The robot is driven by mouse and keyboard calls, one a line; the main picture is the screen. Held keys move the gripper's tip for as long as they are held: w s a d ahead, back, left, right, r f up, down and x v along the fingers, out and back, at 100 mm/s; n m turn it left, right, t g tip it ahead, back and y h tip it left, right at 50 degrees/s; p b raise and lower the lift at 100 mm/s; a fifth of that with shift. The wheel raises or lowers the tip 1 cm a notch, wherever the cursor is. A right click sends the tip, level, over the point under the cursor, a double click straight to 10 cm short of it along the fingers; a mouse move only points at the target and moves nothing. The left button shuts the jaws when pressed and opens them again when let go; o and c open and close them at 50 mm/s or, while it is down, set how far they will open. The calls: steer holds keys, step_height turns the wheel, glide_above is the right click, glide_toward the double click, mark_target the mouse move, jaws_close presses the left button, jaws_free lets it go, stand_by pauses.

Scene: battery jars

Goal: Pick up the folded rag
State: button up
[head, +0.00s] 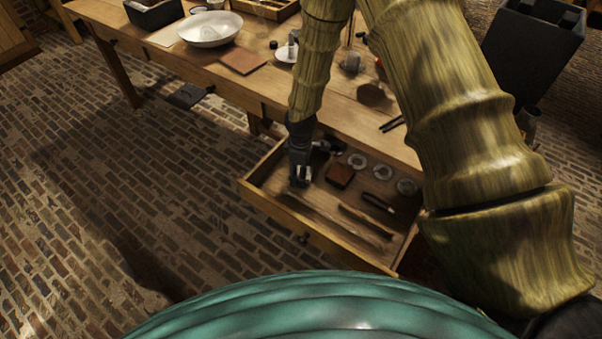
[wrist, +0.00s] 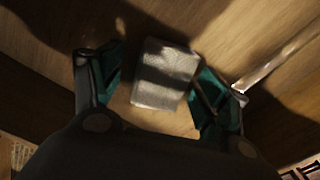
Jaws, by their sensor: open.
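The folded rag (wrist: 164,74) is a pale grey, woven-looking square on the wooden floor of the open drawer (head: 270,208). In the wrist view it lies between the two teal-padded fingers of my gripper (wrist: 162,82), with a gap to the left finger and the right finger close to its edge. I cannot tell whether the right finger touches it. Shadow bands cross it. In the head view my gripper (head: 300,172) points down into the drawer's left end, and a small pale patch shows at its tips. The gripper is open.
The drawer also holds a brown block (head: 340,175), several round grey discs (head: 382,172) and long thin tools (head: 362,220). Its walls stand close to my gripper. The workbench (head: 255,85) above carries a white bowl (head: 210,28) and a reddish-brown tile (head: 243,62).

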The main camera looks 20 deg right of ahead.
steer(key=shift+s+r, duration=0.15)
steer(key=c, duration=1.1)
step_height(320, 180, up, 10)
steer(key=b, duration=0.1)
steer(key=shift+o, duration=0.5)
